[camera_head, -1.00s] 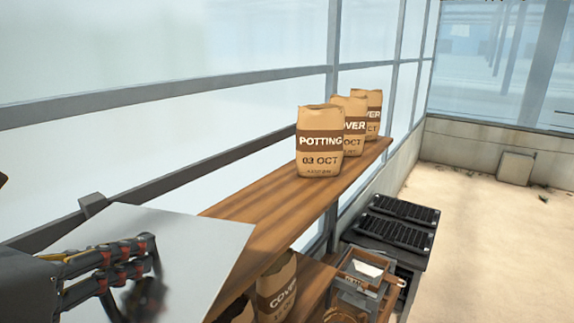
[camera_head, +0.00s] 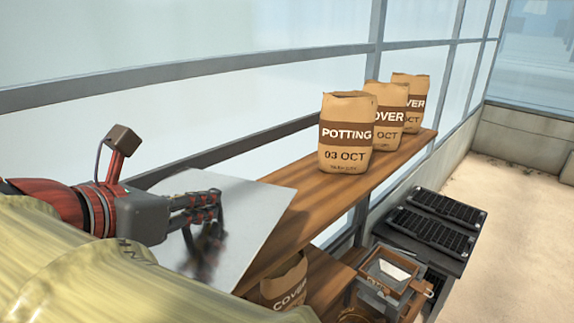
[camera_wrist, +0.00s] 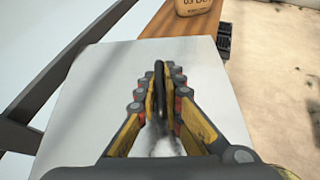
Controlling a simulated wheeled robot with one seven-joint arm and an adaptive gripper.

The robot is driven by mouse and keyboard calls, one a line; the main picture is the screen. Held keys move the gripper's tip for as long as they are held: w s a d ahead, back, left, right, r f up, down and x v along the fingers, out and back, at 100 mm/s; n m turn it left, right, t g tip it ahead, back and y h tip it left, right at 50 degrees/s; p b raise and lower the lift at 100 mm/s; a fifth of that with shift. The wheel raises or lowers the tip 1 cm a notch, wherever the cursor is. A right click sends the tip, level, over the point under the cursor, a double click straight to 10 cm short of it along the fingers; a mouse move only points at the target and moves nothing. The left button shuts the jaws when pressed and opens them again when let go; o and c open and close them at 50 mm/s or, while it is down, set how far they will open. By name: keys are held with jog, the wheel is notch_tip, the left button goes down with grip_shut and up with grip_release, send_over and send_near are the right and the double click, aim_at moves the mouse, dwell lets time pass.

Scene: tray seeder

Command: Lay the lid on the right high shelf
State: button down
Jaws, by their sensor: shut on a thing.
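The lid (camera_head: 257,207) is a flat, pale grey metal sheet at the near end of the wooden high shelf (camera_head: 305,212) in the head view. It overlaps that end of the shelf; I cannot tell whether it touches the wood. My gripper (camera_head: 215,203) is above the lid, its fingers closed on the handle. In the wrist view my gripper (camera_wrist: 160,75) is shut on the lid's dark upright handle (camera_wrist: 158,78), with the lid (camera_wrist: 90,100) spread flat beneath. The lid's near left part is hidden behind my arm in the head view.
Several paper bags stand on the high shelf, the nearest a potting bag (camera_head: 346,132). A cover bag (camera_head: 285,285) is on the lower shelf. A seeder frame (camera_head: 393,275) and black trays (camera_head: 437,222) stand at right. Bare shelf lies between lid and potting bag.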

aim_at(174, 240)
jog(key=w+f, duration=0.1)
jog(key=f, duration=0.1)
jog(key=w+f, duration=0.2)
jog(key=shift+a, duration=0.2)
jog(key=shift+w+f+p, duration=0.35)
jog(key=shift+w+f, duration=0.2)
jog(key=shift+f, duration=0.1)
jog(key=shift+w+f+p, duration=0.2)
jog(key=shift+f+p, duration=0.25)
jog(key=shift+f, duration=1.35)
jog(key=c, duration=1.9)
grip_release()
jog(key=shift+a, duration=0.1)
jog(key=b+v, duration=0.2)
jog(key=v, duration=1)
jog(key=shift+f, duration=0.1)
